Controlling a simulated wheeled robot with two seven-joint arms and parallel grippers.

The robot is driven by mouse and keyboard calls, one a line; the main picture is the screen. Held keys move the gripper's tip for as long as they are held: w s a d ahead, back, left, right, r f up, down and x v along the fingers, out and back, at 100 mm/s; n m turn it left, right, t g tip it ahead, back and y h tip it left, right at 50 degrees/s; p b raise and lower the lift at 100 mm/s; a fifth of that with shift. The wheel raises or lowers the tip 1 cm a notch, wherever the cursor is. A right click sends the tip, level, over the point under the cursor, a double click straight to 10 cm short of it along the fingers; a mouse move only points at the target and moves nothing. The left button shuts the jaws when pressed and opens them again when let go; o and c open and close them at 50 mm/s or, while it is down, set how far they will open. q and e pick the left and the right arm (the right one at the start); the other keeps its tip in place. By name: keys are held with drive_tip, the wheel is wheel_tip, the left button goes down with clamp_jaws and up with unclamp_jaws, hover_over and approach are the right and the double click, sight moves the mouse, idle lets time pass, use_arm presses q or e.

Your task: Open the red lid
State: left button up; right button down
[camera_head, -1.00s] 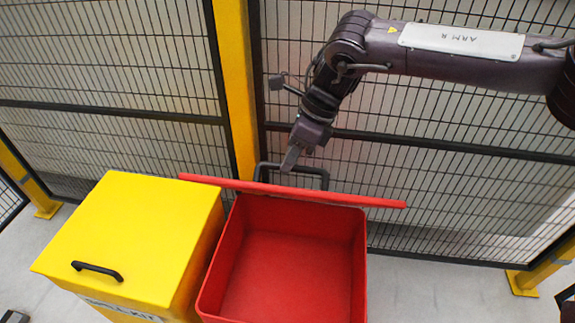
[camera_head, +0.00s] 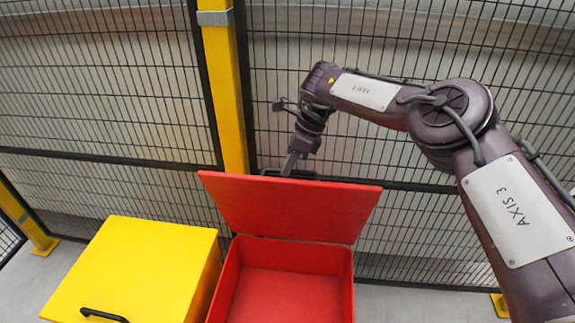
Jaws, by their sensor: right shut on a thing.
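The red lid (camera_head: 290,208) stands raised at the back of the red box (camera_head: 290,295), and its inner face shows. The box is open, and its inside looks empty where I can see it. My right gripper (camera_head: 288,168) is behind the lid's upper edge, shut on the dark handle (camera_head: 305,174) on the lid's outer side. The lid partly hides the handle and the fingertips. My left gripper is out of view.
A yellow box (camera_head: 135,265) with a black handle (camera_head: 103,315) stands close to the left of the red box. A mesh fence (camera_head: 110,90) with a yellow post (camera_head: 226,110) rises behind. Grey floor (camera_head: 420,300) is clear at right.

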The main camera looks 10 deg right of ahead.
drive_tip(key=shift+w+d+f+p, duration=0.25)
drive_tip(key=shift+w+p, duration=0.1)
drive_tip(key=shift+w, duration=0.1)
drive_tip(key=c, duration=1.6)
unclamp_jaws()
drive_tip(key=shift+w+f, duration=0.1)
drive_tip(key=shift+o, duration=1)
drive_tip(key=shift+w+f, duration=0.1)
drive_tip(key=shift+w, duration=0.25)
drive_tip(key=b+v, duration=0.1)
drive_tip(key=v, duration=0.7)
drive_tip(key=shift+b, duration=0.4)
